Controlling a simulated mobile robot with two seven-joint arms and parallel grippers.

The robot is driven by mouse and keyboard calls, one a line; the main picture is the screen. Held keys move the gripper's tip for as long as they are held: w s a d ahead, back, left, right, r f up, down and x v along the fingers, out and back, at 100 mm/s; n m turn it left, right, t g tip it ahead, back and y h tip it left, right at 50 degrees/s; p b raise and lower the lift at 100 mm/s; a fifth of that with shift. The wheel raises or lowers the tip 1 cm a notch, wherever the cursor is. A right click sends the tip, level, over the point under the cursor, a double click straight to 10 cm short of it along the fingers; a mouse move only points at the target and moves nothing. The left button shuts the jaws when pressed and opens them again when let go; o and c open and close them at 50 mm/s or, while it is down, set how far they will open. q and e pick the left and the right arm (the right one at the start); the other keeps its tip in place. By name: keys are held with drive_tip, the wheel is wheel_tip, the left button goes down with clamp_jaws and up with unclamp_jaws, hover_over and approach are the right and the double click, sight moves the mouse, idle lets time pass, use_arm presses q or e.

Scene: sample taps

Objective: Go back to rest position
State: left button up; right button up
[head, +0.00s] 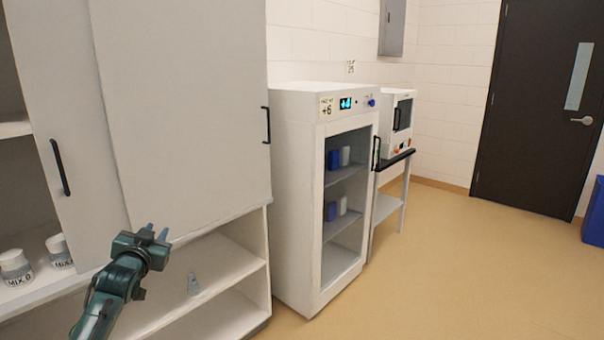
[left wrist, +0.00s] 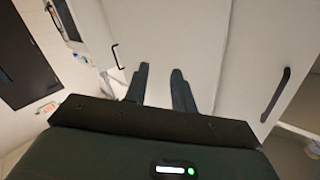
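My left gripper (head: 155,234) reaches in from the lower left of the head view, in front of the white cabinet (head: 183,100) and just below its door's lower part. In the left wrist view its two fingers (left wrist: 160,85) stand apart with nothing between them, pointing at the white cabinet door. My right gripper is in neither view.
Jars marked MIX (head: 15,268) stand on the cabinet's left shelf. A glass-door fridge (head: 290,180) holds several bottles. Beyond are a small appliance (head: 397,115), a dark door (head: 530,110) and a blue bin (head: 596,212). Open floor lies right.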

use_arm(q)
drive_tip(key=s+d+f+m+g+h, duration=0.1)
drive_tip(key=s+d+f+g+h, duration=0.1)
drive_tip(key=s+d+f, duration=0.55)
drive_tip(key=s+d+f+g+h, duration=0.1)
drive_tip(key=s+d+f, duration=0.4)
drive_tip(key=s+f, duration=0.6)
drive_tip(key=s+d+f+g, duration=0.1)
drive_tip(key=s+d+f, duration=0.1)
drive_tip(key=s, duration=0.5)
drive_tip(key=s+d+f+g+h, duration=0.1)
drive_tip(key=s+d+f, duration=0.2)
drive_tip(key=s, duration=0.4)
drive_tip(key=s+d+f+g+h, duration=0.1)
drive_tip(key=s+d+f, duration=0.1)
drive_tip(key=s+d, duration=0.2)
drive_tip(key=s, duration=0.3)
drive_tip(key=shift+f+n, duration=0.3)
drive_tip(key=shift+f, duration=0.1)
drive_tip(key=shift+s, duration=0.1)
